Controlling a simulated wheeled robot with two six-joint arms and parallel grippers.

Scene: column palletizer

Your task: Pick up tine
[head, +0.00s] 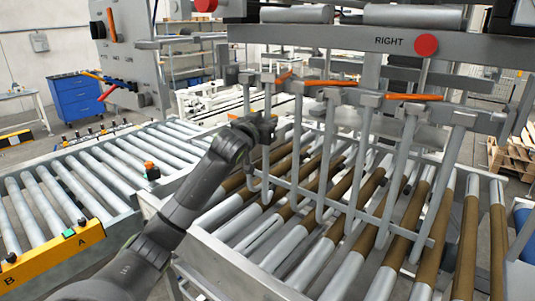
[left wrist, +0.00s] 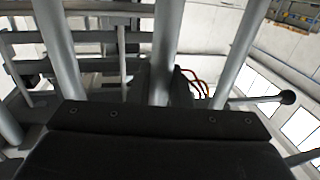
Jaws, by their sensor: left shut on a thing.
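Several grey tubular tines hang from the overhead frame. My left gripper (head: 264,127) is at the leftmost part of this row, shut on a grey tine (head: 266,165). This tine runs down past the gripper and curves at its lower end near the rollers. In the left wrist view, a grey tube (left wrist: 165,50) rises straight ahead behind the dark gripper body (left wrist: 160,140), which hides the contact. The fingertips are not clear there. My right gripper is not in view.
Other tines (head: 324,150) stand close on the right, joined by crossbars. Below lie brown-and-silver rollers (head: 400,235). A roller conveyor (head: 100,160) with a yellow A/B panel (head: 50,260) lies left. The overhead beam (head: 350,37) carries the word RIGHT and a red button (head: 426,45).

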